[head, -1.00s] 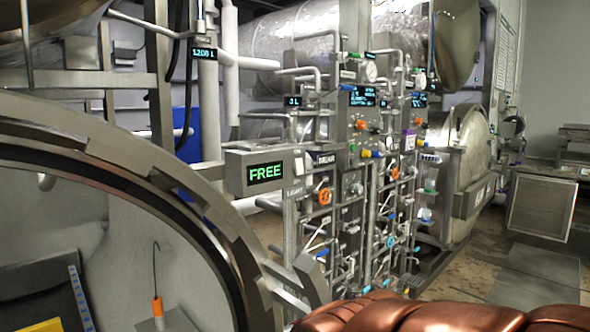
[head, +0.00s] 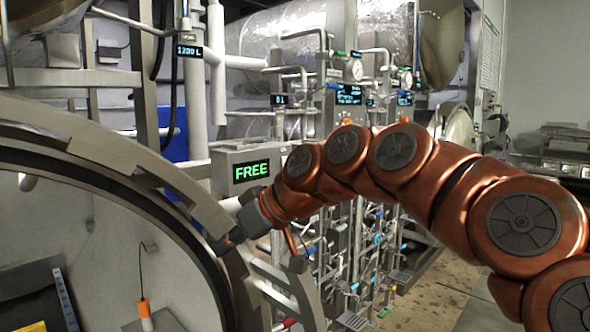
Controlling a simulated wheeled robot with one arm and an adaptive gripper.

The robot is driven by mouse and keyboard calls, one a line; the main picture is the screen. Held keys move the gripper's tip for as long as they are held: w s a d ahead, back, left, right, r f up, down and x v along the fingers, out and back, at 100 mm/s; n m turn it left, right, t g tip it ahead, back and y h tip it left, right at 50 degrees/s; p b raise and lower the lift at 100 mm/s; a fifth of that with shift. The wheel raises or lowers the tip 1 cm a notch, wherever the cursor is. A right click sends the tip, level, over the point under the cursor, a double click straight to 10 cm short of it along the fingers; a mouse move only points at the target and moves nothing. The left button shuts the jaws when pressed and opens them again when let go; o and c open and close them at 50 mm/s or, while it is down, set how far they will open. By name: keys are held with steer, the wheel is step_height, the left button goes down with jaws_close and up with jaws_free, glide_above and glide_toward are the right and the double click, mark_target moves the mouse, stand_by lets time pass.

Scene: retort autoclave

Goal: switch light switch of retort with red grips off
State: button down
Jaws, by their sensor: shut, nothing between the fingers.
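The near retort is open at the left, with a large grey door ring (head: 120,160). A grey control box with a green "FREE" display (head: 252,170) stands beside its rim. My arm crosses in front of the box's right side, and I cannot make out the light switch or its label now. My gripper (head: 224,244) is dark, shut and empty, at the retort's rim just below and left of the box. I cannot tell whether it touches the rim. A small red piece (head: 285,323) shows at the bottom edge; I cannot tell if it is a grip.
A panel of pipes, valves and gauges (head: 355,95) stands behind my arm. An orange-handled tool (head: 145,307) stands inside the open retort. A second retort (head: 459,130) is farther back. Some floor (head: 440,295) is free at the lower right.

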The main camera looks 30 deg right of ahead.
steer(key=w+d+r+m+t, duration=0.1)
steer(key=d+r+t, duration=0.1)
steer(key=d, duration=0.7)
steer(key=w+d+r+m+t+h, duration=0.1)
steer(key=w+d+r+t, duration=0.1)
steer(key=d, duration=0.8)
steer(key=w+d+r+t+h, duration=0.1)
steer(key=d+r, duration=0.4)
steer(key=d, duration=0.5)
steer(key=shift+w+d+r+m+t, duration=0.35)
steer(key=shift+w+t, duration=0.35)
steer(key=shift+t, duration=0.5)
steer(key=shift+w+a, duration=0.1)
steer(key=p+x, duration=0.5)
steer(key=x, duration=0.8)
steer(key=shift+w, duration=0.4)
steer(key=shift+f, duration=0.2)
